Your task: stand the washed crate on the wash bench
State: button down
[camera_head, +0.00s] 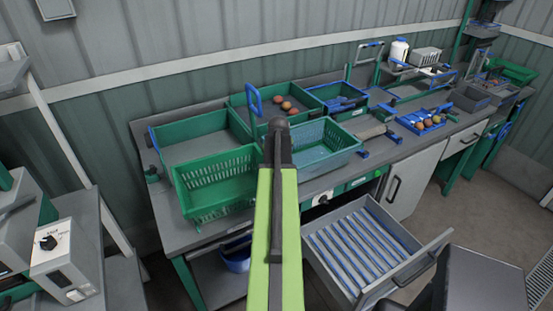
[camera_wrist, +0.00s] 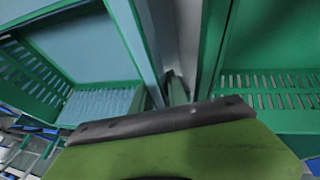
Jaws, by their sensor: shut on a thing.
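In the wrist view, the green crate's wall (camera_wrist: 214,50) is on the right. A green crate with a bluish inside (camera_head: 325,150) is just right of my gripper; it also shows in the wrist view (camera_wrist: 90,100).
Another green crate (camera_head: 265,95) behind holds a few tomatoes. An open drawer (camera_head: 355,250) juts out below the bench front. A blue tray of tomatoes (camera_head: 428,120) is farther right.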

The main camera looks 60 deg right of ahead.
jog(key=shift+f+b, duration=0.3)
jog(key=shift+f, duration=0.05)
jog(key=c, duration=1.2)
grip_release()
jog(key=c, duration=0.3)
jog(key=shift+c, duration=0.2)
notch_tip(320, 180, up, 7)
jog(key=p, duration=0.7)
jog(key=shift+s, duration=0.1)
